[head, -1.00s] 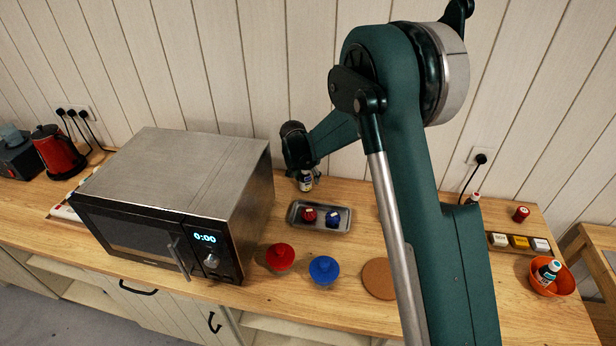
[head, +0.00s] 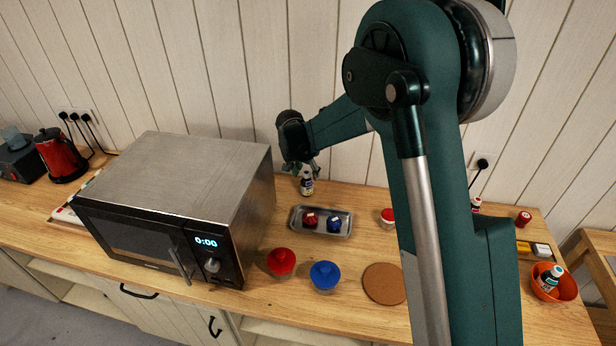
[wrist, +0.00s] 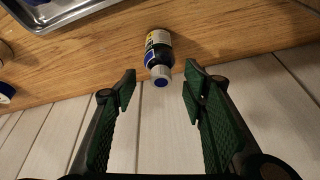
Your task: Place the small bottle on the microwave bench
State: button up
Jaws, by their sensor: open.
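A small dark bottle (head: 307,183) with a white and yellow label stands upright on the wooden bench (head: 240,304), near the wall and behind the metal tray. In the head view my gripper (head: 303,166) is just above the bottle, small and partly hidden by the wrist. The microwave (head: 150,220) stands on the same bench to the left.
A metal tray (head: 344,233) holds a red and a blue item. An orange bowl (head: 566,290) with another bottle is at right. The wall is close behind my gripper.

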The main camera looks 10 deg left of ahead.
aim_at(305, 184)
jog(key=shift+v, duration=2.55)
jog(key=s+d+r+n, duration=0.1)
jog(key=s+d+r, duration=0.5)
jog(key=d, duration=0.3)
jog(key=s+d+r+t+y, duration=0.1)
jog(key=s+d+r, duration=0.55)
jog(key=d, duration=0.25)
jog(key=s+d+r+n, duration=0.1)
jog(key=s+d+r, duration=0.45)
jog(key=d, duration=0.35)
jog(key=s+d+f+t, duration=0.1)
jog(key=s+d, duration=0.6)
jog(key=s, duration=0.5)
jog(key=s+d+n, duration=0.1)
jog(key=s+d, duration=0.7)
jog(key=s, duration=0.5)
jog(key=shift+s+d+f+n+t, duration=0.15)
jog(key=shift+s+f+n+t, duration=0.15)
jog(key=shift+s+f+t, duration=0.1)
